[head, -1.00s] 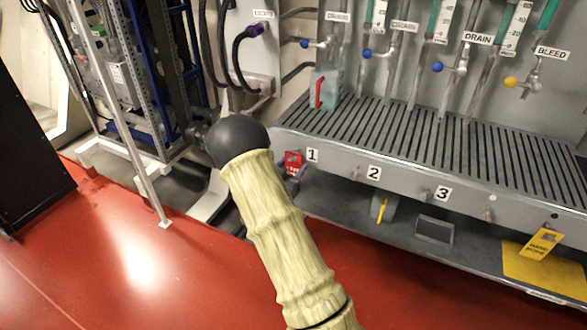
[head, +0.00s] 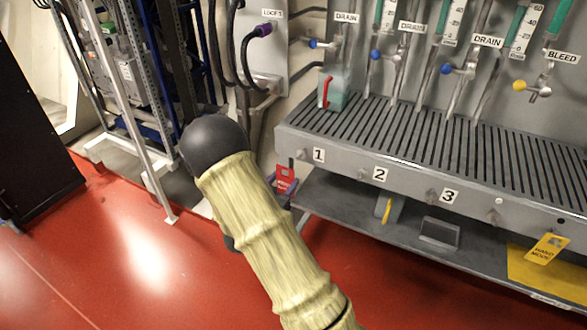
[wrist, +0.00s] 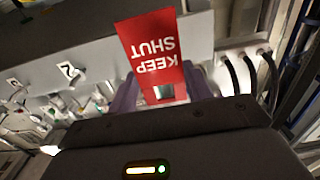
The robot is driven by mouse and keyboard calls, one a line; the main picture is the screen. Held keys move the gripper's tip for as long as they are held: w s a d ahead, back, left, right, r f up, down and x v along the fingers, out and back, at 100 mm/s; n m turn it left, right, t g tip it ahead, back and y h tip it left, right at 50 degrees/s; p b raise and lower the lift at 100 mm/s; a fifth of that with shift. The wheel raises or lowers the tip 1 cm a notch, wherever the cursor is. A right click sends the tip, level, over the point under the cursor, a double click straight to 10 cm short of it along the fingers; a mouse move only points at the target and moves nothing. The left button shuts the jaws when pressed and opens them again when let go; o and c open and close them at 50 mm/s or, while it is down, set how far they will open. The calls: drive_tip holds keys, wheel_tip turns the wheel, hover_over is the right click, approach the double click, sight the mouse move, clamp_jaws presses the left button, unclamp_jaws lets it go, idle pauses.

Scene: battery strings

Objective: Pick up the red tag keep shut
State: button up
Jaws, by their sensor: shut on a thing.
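The red tag (wrist: 155,48), lettered KEEP SHUT, stands upside down in the wrist view, its narrow end between my gripper's two purple fingers (wrist: 162,93). My gripper is shut on it. In the head view the tag (head: 286,180) is just off the left end of the bench front, left of the number 1 label (head: 318,154). The knob by that label shows bare, apart from the tag. My arm hides most of the gripper in the head view.
The steel bench (head: 400,180) with a slotted top fills the right side. A yellow tag (head: 546,249) hangs at its right end. A metal frame (head: 150,160) stands at left. Red floor is open in front.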

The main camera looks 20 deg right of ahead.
drive_tip(key=v, duration=0.8)
drive_tip(key=shift+s+a, duration=0.25)
drive_tip(key=shift+a, duration=0.05)
drive_tip(key=shift+w, duration=0.1)
drive_tip(key=w+a+f+n+t+y, duration=0.3)
drive_tip(key=w+f+n+t+y, duration=0.3)
drive_tip(key=f+y, duration=0.3)
wheel_tip(320, 180, up, 17)
drive_tip(key=s+n+t+y+p, duration=0.1)
drive_tip(key=n+y+p, duration=0.3)
drive_tip(key=p, duration=2.1)
drive_tip(key=shift+s+d+y, duration=0.15)
drive_tip(key=shift+s+y, duration=0.45)
drive_tip(key=shift+s, duration=0.25)
drive_tip(key=shift+f, duration=0.1)
